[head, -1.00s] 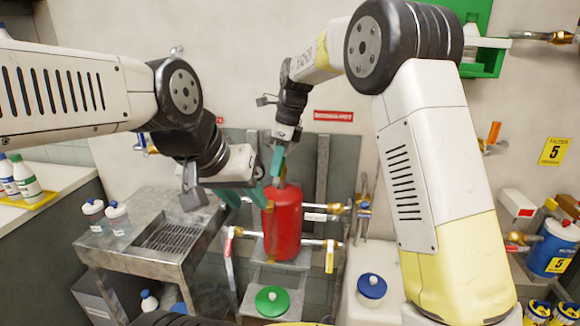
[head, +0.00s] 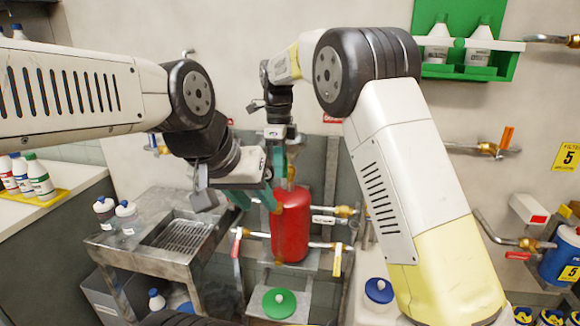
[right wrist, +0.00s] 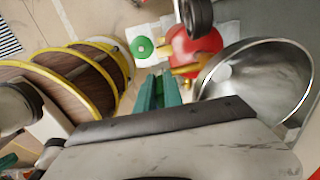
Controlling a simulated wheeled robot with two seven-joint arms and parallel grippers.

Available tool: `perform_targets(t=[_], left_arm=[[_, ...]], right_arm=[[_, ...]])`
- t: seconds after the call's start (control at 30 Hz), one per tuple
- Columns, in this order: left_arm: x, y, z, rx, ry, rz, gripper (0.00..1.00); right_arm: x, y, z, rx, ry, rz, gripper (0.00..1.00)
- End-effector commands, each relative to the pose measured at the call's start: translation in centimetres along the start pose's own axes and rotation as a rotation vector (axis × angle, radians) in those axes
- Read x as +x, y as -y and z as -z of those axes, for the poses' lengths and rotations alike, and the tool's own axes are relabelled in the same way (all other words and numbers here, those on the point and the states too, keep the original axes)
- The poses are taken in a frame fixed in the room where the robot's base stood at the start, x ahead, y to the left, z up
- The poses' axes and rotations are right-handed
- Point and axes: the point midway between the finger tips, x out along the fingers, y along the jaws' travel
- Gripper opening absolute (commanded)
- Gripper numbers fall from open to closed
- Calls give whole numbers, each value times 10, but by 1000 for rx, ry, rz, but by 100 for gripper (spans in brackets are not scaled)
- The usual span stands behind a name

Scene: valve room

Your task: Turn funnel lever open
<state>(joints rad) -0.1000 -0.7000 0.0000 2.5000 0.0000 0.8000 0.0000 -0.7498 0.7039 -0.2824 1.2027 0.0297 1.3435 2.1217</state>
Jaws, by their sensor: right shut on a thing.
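A red tank (head: 291,225) stands upright at the middle of the head view; its red body also shows in the right wrist view (right wrist: 205,45). My right gripper (head: 285,170) points down at the tank's top, its green fingers closed on a small part that they mostly hide, seemingly the funnel lever. In the right wrist view the fingers (right wrist: 160,90) are close together beside brass fittings (right wrist: 186,72). A wide shiny metal funnel (right wrist: 258,82) lies to their right. My left gripper (head: 256,199) is at the tank's upper left, its green fingers apart, apparently empty.
A metal sink stand (head: 160,250) is left of the tank. Brass pipe valves (head: 342,211) sit close on the tank's right. A green wall shelf (head: 470,60) holds white bottles.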

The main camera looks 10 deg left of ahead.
Motion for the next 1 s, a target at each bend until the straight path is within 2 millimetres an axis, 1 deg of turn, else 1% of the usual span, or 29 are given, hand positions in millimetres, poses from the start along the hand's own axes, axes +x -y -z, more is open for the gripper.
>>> perform_targets(t=[0.03,0.1,0.13,0.43,0.57,0.67,0.8,1.0], left_arm=[[0,0,0,0,0,0,36],[0,0,0,0,0,0,36],[0,0,0,0,0,0,36],[0,0,0,0,0,0,36],[0,0,0,0,0,0,36],[0,0,0,0,0,0,36],[0,0,0,0,0,0,36],[0,0,0,0,0,0,36]], right_arm=[[0,0,-2,-2,4,3,16],[1,0,-2,-2,3,2,29],[1,0,-2,-2,3,2,34],[0,0,0,0,5,0,34],[0,0,4,3,46,0,34],[-1,0,11,6,120,-1,34],[0,0,23,10,277,-2,34],[5,0,34,8,482,-4,34]])
